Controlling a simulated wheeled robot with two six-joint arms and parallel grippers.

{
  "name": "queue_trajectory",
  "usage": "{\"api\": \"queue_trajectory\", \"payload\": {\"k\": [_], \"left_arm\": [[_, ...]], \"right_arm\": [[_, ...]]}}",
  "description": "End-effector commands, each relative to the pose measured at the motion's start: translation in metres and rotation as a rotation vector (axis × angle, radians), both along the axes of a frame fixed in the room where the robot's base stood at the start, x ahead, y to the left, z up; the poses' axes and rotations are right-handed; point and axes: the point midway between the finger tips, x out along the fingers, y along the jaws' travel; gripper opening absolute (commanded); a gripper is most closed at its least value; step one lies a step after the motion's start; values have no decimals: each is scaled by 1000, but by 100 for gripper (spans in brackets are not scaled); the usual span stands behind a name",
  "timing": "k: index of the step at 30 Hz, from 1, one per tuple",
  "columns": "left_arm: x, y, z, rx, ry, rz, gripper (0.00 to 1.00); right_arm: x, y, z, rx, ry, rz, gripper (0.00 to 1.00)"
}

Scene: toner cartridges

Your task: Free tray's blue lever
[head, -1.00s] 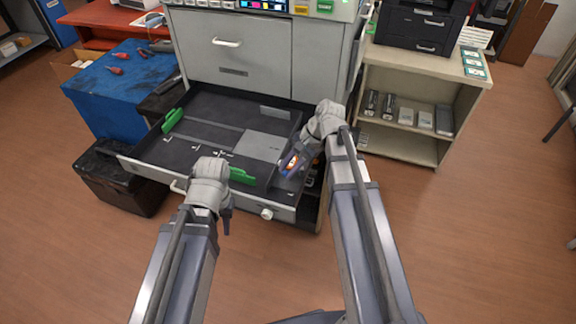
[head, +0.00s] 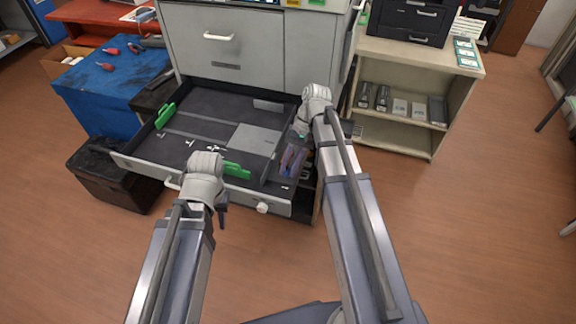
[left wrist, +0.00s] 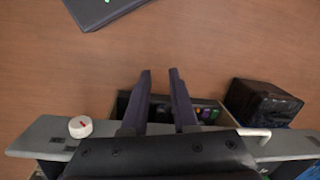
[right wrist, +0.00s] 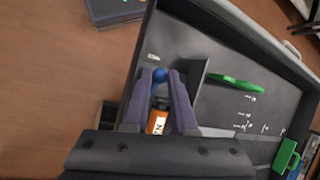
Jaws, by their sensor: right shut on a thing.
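The grey paper tray (head: 195,128) is pulled out of the printer, and it also shows in the right wrist view (right wrist: 225,55). The blue lever (right wrist: 159,75) shows as a round blue knob at the tray's right side. My right gripper (head: 288,172) reaches down there, and in the right wrist view its fingers (right wrist: 160,77) are shut on the blue lever. An orange label (right wrist: 157,122) shows between the fingers, nearer the palm. My left gripper (head: 223,208) is open and empty in front of the tray, and its spread fingers show in the left wrist view (left wrist: 160,73).
Green guides (head: 166,115) (head: 237,170) stand in the tray. A white knob (head: 263,207) and a handle are on its front. A black case (head: 108,178) and blue cabinet (head: 115,90) are at left, a shelf (head: 395,138) at right. Floor in front is clear.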

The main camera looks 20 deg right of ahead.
Motion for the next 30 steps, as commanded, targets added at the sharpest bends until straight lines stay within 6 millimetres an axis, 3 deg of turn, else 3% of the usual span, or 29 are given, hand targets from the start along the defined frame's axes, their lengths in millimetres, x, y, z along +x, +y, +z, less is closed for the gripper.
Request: {"api": "queue_trajectory", "payload": {"k": [15, 16, 21, 24, 30], "left_arm": [[0, 0, 0, 0, 0, 0, 27], [0, 0, 0, 0, 0, 0, 27], [0, 0, 0, 0, 0, 0, 27], [0, 0, 0, 0, 0, 0, 27], [0, 0, 0, 0, 0, 0, 27]], "right_arm": [[0, -1, 0, -2, 0, 15, 0], [0, -1, 0, -2, 0, 15, 27], [0, -1, 0, -1, 0, 15, 46], [-1, -1, 0, -2, 0, 14, 56], [-1, -1, 0, -3, 1, 14, 56]]}}
